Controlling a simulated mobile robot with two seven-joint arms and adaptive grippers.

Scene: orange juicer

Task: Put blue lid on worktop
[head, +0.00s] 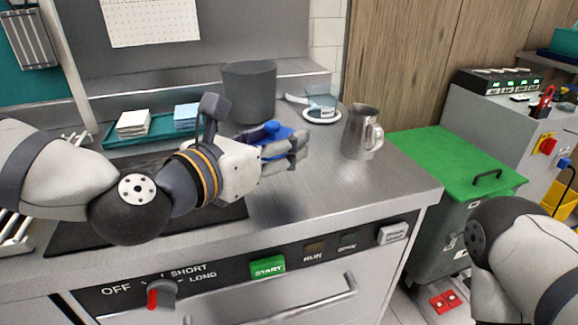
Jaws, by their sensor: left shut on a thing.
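The blue lid (271,131) has a small knob on top and shows between the fingers of my left gripper (290,148). My left gripper is shut on it over the metal worktop (310,187), and the fingers hide part of the lid. I cannot tell whether the lid touches the worktop. My right arm shows at the lower right, but its gripper is out of view.
A dark grey pot (249,88) stands just behind my left gripper. A metal pitcher (360,133) stands to the right, near a white-and-blue round item (321,114). A teal tray (153,131) holds stacked cards. The worktop's front right is clear.

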